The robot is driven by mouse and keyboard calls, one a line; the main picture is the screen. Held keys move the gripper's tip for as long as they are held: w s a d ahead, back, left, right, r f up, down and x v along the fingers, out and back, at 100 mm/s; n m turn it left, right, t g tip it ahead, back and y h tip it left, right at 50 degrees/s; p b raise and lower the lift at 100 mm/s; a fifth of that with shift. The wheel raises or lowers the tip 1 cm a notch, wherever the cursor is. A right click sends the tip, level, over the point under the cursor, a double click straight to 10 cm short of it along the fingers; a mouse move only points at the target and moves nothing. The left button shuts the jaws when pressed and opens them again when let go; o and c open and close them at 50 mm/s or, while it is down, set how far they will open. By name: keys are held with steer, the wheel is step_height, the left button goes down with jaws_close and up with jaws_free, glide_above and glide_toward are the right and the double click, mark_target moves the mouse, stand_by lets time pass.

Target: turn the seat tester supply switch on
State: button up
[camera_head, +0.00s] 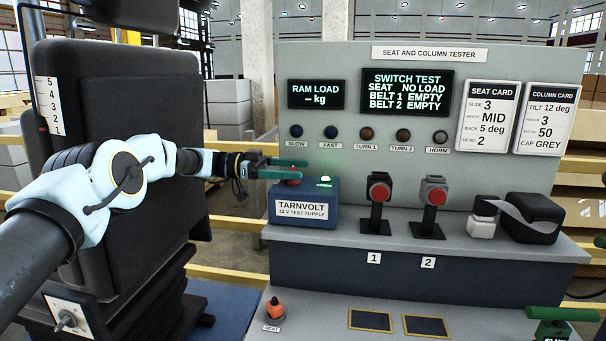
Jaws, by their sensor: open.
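The blue supply box (303,212) labelled "TARNVOLT 12 V TEST SUPPLY" stands at the left end of the tester's shelf. A green lamp (325,181) on its top glows. A red part (291,181), which looks like the switch, shows on top to the left of the lamp, partly hidden by my gripper. My gripper (288,168) is open, with its green fingers just above or around the red part; I cannot tell whether they touch it. The switch's exact position is hidden. The tester screen (408,92) is lit and reads "SWITCH TEST", "NO LOAD" and "EMPTY".
Two belt buckles with red buttons (379,192) (435,195) stand right of the box, numbered 1 and 2. A black reel with a grey strap (533,217) is further right. A black seat (130,130) stands behind my arm at left. An orange knob (275,308) sits on the lower panel.

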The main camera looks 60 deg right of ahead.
steer(key=shift+b+v, duration=0.55)
steer(key=shift+v, duration=1.85)
